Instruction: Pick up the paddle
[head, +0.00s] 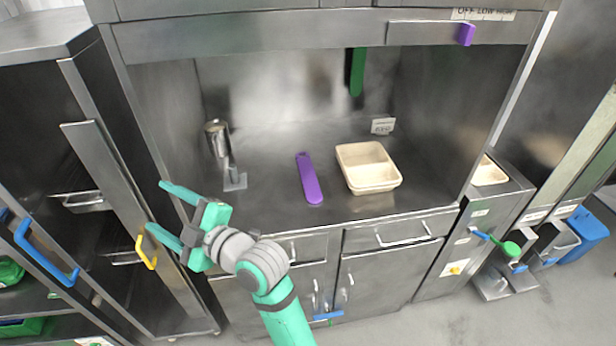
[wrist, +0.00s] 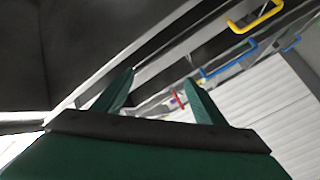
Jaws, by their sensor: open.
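A long purple piece, which looks like the paddle (head: 309,180), lies flat on the steel counter in the head view, left of a cream tray. Its narrower end points to the back. My gripper (head: 157,206) is open and empty, to the left of the paddle and in front of the counter's left side. Its fingers point left, away from the paddle. In the wrist view my open gripper (wrist: 160,85) has nothing between its fingers, and the paddle is not seen there.
A metal dispenser (head: 219,143) stands at the counter's left. A green strip (head: 357,72) hangs at the back. Side walls and an overhead shelf (head: 300,37) enclose the counter. Yellow-handled cabinets (head: 146,252) stand left.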

